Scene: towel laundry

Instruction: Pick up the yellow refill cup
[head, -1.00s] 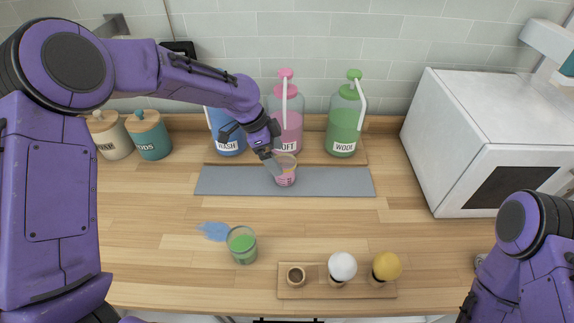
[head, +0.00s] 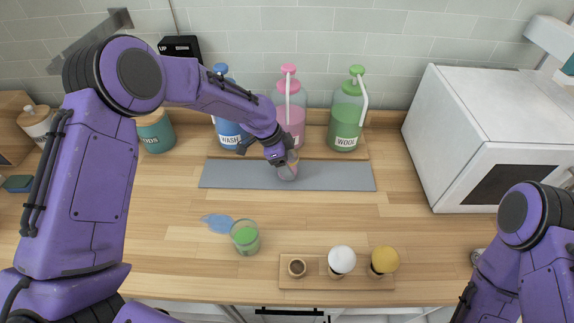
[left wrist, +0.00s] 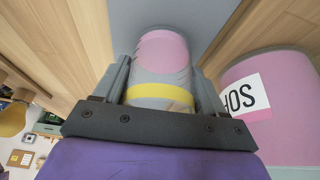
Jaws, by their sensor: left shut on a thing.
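The yellow refill cup (head: 290,173) is clear, with pink in it, and is at the grey mat (head: 230,175) in front of the pink pump bottle. In the left wrist view the cup (left wrist: 160,97) shows a yellow band and lies between the two fingers. My left gripper (head: 281,160) is shut on the cup and covers part of it in the head view; it also shows in the left wrist view (left wrist: 162,78). I cannot tell whether the cup touches the mat. My right arm shows at the lower right, but its gripper is out of view.
Blue (head: 228,133), pink (head: 292,118) and green (head: 346,118) pump bottles stand behind the mat. A second clear cup with green (head: 245,237) stands by a blue spill (head: 217,223). A white box-shaped appliance (head: 470,140) stands right.

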